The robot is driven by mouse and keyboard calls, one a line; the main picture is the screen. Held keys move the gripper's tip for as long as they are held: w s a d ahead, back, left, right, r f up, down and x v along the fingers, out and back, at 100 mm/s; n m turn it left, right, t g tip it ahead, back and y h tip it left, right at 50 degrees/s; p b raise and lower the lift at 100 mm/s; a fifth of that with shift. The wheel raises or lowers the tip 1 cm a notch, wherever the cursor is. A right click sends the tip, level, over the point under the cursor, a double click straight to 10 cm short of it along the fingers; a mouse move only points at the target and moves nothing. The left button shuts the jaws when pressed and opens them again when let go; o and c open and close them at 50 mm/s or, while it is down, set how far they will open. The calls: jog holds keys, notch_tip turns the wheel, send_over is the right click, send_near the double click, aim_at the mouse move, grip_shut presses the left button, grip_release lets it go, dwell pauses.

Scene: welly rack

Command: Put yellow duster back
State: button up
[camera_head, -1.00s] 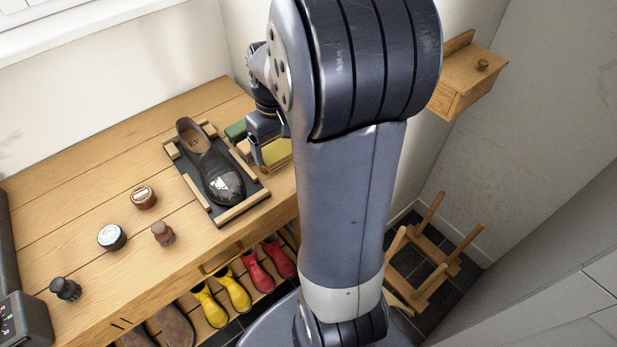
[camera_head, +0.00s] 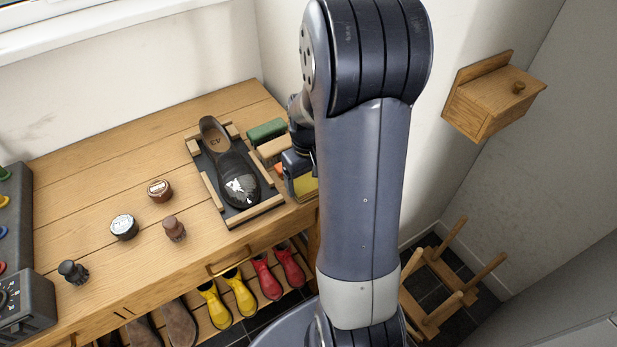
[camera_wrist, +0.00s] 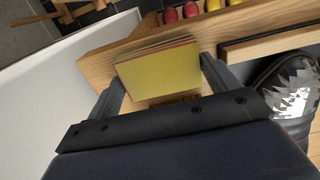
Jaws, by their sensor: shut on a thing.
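The yellow duster (camera_wrist: 158,70) is a folded, flat-sided yellow block with a reddish edge. In the wrist view it sits between the two fingers of my gripper (camera_wrist: 160,82), which is shut on it. In the head view the duster (camera_head: 305,185) shows at the bench's right end, just right of the shoe tray, partly hidden by my arm. My gripper (camera_head: 299,172) is also mostly hidden there. I cannot tell whether the duster touches the bench top.
A dark shoe (camera_head: 228,165) lies in a wood-edged tray (camera_head: 255,213). Green (camera_head: 267,131) and tan-topped (camera_head: 273,150) brushes lie beside it. Tins and stoppered bottles stand left. A wooden wall box (camera_head: 492,103) hangs right; an upturned stool (camera_head: 440,280) is on the floor. Boots stand below.

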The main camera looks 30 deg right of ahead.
aim_at(308, 182)
jog(key=shift+f, duration=0.15)
jog(key=o, duration=0.8)
notch_tip(308, 182, up, 12)
jog(key=shift+r, duration=0.2)
